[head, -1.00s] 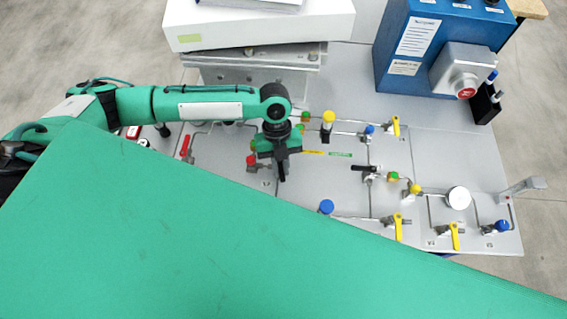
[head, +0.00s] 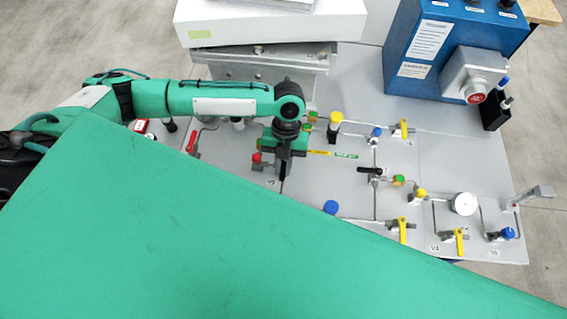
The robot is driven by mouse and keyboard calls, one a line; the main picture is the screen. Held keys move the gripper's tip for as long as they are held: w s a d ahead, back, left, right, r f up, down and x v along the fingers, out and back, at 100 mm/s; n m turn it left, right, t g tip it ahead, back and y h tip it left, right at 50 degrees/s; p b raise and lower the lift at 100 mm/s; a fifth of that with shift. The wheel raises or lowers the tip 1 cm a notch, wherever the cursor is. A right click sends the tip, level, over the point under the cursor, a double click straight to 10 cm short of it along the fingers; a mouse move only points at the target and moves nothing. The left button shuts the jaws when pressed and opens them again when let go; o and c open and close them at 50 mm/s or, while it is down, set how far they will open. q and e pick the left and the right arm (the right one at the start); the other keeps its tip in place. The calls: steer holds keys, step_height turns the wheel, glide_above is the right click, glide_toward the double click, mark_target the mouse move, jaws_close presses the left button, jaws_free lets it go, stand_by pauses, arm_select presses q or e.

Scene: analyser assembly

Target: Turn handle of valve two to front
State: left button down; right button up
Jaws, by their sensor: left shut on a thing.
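My left gripper (head: 283,174) reaches down over the left-centre of the grey panel (head: 325,185). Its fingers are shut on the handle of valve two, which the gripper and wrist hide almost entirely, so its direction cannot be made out. A small label (head: 270,183), too small to read surely, lies just left of the fingertips. A red knob (head: 256,158) stands close to the left of the gripper. My right gripper is not in view.
A red handle (head: 192,142) stands left of the gripper, and a black handle (head: 370,170) to its right. Yellow handles (head: 403,229) and a blue knob (head: 330,207) stand nearer the front. A blue box (head: 435,50) stands at the back right. A large green surface hides the lower left.

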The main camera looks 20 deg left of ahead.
arm_select(q)
steer(key=c, duration=1.4)
jaws_free()
steer(key=shift+r, duration=0.1)
steer(key=b+v, duration=0.3)
steer(key=v, duration=1)
steer(key=shift+w+r, duration=0.2)
steer(key=shift+r, duration=0.1)
steer(key=shift+f, duration=0.1)
